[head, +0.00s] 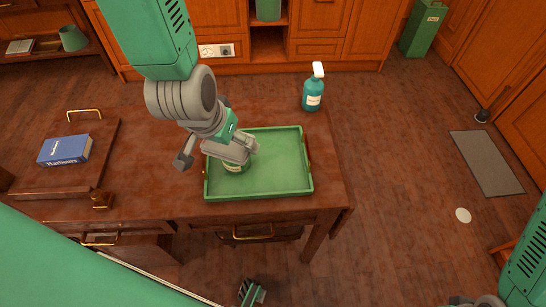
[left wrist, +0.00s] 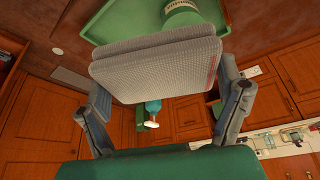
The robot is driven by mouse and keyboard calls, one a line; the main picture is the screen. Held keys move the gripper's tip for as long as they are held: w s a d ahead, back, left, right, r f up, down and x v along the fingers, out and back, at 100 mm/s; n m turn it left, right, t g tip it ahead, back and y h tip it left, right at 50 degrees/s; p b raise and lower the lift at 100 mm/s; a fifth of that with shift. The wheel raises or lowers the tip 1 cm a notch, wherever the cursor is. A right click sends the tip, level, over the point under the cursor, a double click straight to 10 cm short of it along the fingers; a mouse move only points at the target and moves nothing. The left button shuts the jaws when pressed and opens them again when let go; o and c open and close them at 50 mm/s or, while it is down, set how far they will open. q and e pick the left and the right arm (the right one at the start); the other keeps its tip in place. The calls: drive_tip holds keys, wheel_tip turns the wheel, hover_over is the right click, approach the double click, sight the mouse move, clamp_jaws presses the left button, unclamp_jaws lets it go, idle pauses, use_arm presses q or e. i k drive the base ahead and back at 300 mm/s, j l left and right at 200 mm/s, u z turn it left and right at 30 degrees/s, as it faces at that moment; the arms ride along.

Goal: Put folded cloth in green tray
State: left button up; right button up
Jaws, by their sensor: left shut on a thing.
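The folded cloth (left wrist: 160,68) is pale grey with a red stripe at one edge, folded in layers. In the left wrist view it sits between the two fingers of my left gripper (left wrist: 162,98), which is shut on it. In the head view my left gripper (head: 212,150) holds the cloth (head: 238,148) over the left part of the green tray (head: 280,165). The tray lies on the wooden table; its edge also shows in the left wrist view (left wrist: 112,20). I cannot tell whether the cloth touches the tray. My right gripper is not in view.
A green labelled container (head: 236,168) stands in the tray's left part, partly under the cloth and gripper. A teal spray bottle (head: 313,92) stands behind the tray. A blue book (head: 65,149) lies at left. The tray's right part is clear.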

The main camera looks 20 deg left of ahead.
sight(275, 163)
drive_tip(key=i+l+u, duration=0.2)
drive_tip(key=l, duration=0.25)
drive_tip(key=l+u, duration=0.25)
drive_tip(key=l, duration=0.25)
drive_tip(key=i+l+u, duration=0.2)
drive_tip(key=l, duration=0.3)
drive_tip(key=i+l+u, duration=0.3)
